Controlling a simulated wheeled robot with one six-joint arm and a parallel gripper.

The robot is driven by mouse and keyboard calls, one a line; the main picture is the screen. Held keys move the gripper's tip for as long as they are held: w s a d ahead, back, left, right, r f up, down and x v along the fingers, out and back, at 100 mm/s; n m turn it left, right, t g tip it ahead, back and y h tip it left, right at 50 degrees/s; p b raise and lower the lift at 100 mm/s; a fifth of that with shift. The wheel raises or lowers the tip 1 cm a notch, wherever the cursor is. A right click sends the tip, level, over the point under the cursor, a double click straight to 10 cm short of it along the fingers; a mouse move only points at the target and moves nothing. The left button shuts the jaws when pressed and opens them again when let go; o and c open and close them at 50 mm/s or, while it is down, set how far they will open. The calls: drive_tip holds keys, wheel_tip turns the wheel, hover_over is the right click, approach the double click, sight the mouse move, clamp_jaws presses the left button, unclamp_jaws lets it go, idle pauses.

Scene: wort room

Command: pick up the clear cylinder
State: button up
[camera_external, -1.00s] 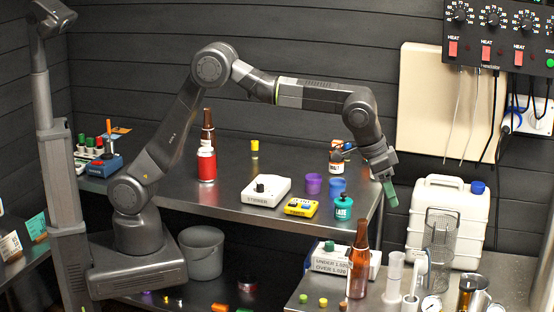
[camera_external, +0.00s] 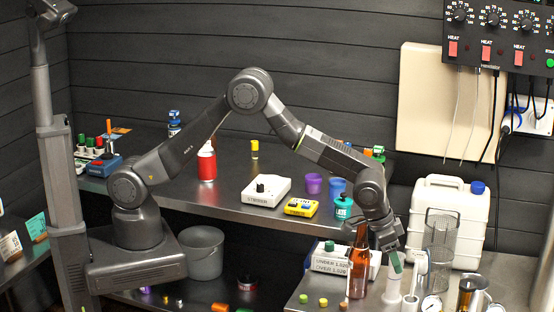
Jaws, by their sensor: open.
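A pale, clear-looking cylinder (camera_external: 392,289) stands upright on the lower metal bench at the front right, just right of a brown bottle (camera_external: 358,272). The jaws are open. The fingers hide the cylinder's top, and I cannot tell whether they are around it or touching it.
A labelled box (camera_external: 330,265) sits behind the bottle. Small caps (camera_external: 322,302) lie at the front left.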

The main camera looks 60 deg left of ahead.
sight(394, 278)
drive_tip(key=shift+a+p+x, duration=0.2)
drive_tip(key=shift+p+x, duration=0.35)
drive_tip(key=shift+x, duration=0.75)
drive_tip(key=shift+a+p+x, duration=0.2)
drive_tip(key=shift+p+x, duration=0.35)
drive_tip(key=shift+x, duration=0.7)
drive_tip(key=shift+w, duration=0.15)
drive_tip(key=c, duration=1.1)
